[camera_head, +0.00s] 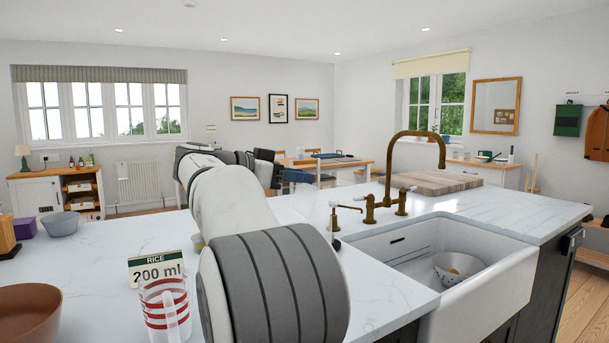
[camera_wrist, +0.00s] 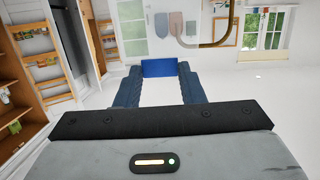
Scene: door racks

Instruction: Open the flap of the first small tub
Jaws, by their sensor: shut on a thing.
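My gripper (camera_wrist: 158,84) shows in the wrist view, with two dark blue fingers closed on a flat, bright blue piece (camera_wrist: 159,67) held between the tips. I cannot tell whether this piece is a tub's flap or a loose thing. In the head view my arm reaches out over the white counter, and its bulk hides part of the counter; I cannot make out the fingertips there. No small tub shows clearly in either view. A small pale thing (camera_head: 198,242) is partly hidden beside my arm.
A clear measuring cup (camera_head: 165,312) with red bands stands before a "RICE 200 ml" card (camera_head: 156,268). A brown bowl (camera_head: 28,312), a grey bowl (camera_head: 61,222) and a purple block (camera_head: 24,228) are at left. A brass tap (camera_head: 394,180) and sink (camera_head: 487,285) are at right.

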